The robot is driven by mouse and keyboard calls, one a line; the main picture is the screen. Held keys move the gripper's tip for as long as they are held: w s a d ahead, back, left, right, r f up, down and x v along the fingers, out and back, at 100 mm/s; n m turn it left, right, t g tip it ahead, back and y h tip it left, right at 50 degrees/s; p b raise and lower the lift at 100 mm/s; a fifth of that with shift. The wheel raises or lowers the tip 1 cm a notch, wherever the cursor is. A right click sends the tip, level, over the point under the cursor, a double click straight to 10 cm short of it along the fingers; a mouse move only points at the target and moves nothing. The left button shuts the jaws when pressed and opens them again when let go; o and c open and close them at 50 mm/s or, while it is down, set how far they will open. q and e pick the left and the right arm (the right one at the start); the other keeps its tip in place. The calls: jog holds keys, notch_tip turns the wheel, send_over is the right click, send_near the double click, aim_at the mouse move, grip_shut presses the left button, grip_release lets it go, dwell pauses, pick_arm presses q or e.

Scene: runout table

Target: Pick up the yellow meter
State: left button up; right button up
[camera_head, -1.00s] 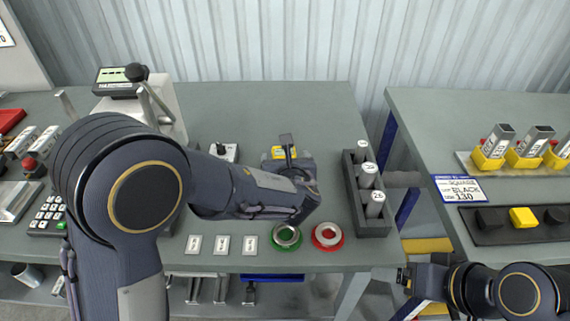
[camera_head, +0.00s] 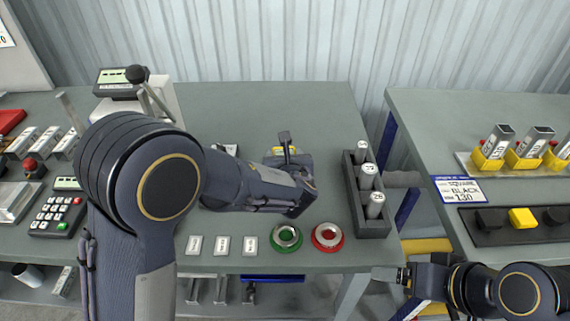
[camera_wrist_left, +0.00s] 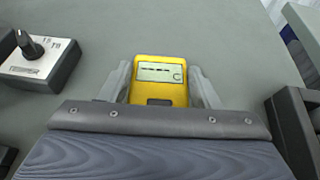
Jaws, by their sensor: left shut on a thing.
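The yellow meter (camera_wrist_left: 160,78) is in the left wrist view, with a grey display on its upper face. My left gripper (camera_wrist_left: 163,85) is shut on it, one finger along each side. I cannot tell whether the meter touches the table. My right gripper (camera_head: 391,274) is at the lower right, over the gap between the tables; its finger state is not clear.
A dark rack with grey cylinders (camera_head: 367,190) stands just right of my left gripper. A green ring (camera_head: 286,238) and a red ring (camera_head: 327,237) lie near the front edge. A knob box (camera_wrist_left: 38,60) is left of the meter. The back of the table (camera_head: 270,105) is clear.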

pick_arm(q)
jog(key=shift+r, duration=0.15)
jog(key=shift+r, duration=0.3)
notch_tip(320, 180, up, 2)
jog(key=shift+r+p, duration=0.1)
jog(key=shift+p, duration=0.2)
jog(key=s+r, duration=0.4)
jog(key=r, duration=0.1)
jog(key=shift+r, duration=0.15)
jog(key=a+v, duration=0.1)
jog(key=v, duration=1)
jog(key=shift+r, duration=0.2)
jog(key=shift+w+d, duration=0.1)
jog(key=w+p, duration=0.1)
jog(key=w, duration=1.3)
dwell(0.3)
